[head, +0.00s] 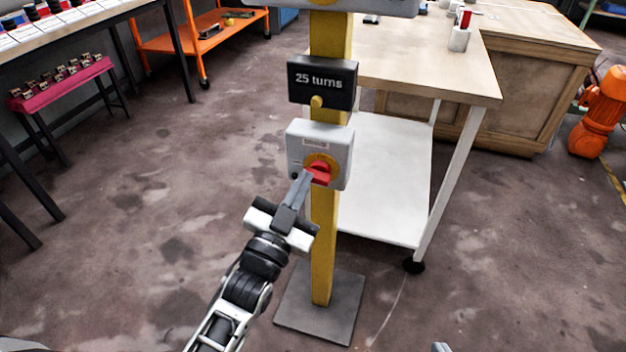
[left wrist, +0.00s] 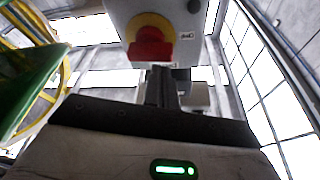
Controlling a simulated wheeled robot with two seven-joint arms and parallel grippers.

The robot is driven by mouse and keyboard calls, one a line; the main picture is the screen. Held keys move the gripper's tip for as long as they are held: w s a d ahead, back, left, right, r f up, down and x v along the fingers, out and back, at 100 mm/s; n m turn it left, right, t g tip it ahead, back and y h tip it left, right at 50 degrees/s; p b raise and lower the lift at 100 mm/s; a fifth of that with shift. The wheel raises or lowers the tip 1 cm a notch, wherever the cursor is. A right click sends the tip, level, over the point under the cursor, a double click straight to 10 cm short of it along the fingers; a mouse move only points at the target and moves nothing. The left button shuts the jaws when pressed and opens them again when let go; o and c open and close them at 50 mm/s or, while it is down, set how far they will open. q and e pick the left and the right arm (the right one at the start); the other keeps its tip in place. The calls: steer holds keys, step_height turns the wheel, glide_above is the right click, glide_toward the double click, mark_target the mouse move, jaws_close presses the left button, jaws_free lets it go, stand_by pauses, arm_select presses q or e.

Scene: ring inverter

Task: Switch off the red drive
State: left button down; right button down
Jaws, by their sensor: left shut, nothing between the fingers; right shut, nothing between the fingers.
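The red rotary switch knob (head: 322,178) sits on a yellow disc on the front of a light grey box, which is fixed to a yellow post (head: 323,250). The left wrist view shows the red knob (left wrist: 150,48) just above the fingers. My left gripper (head: 306,176) is shut and empty. Its fingertips are at the lower left of the knob, at or very close to its edge; I cannot tell whether they touch it. Only what looks like the tip of my right gripper (head: 441,347) shows at the bottom edge.
Above the switch box is a black sign (head: 322,82) reading "25 turns", with a yellow knob under it. A wooden-topped table (head: 430,75) with a white lower shelf stands close behind to the right. A pink bench (head: 62,85) and an orange cart (head: 190,40) stand back left.

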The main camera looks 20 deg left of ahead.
arm_select(q)
steer(key=v, duration=0.6)
steer(key=shift+s, duration=0.2)
steer(key=shift+r, duration=0.1)
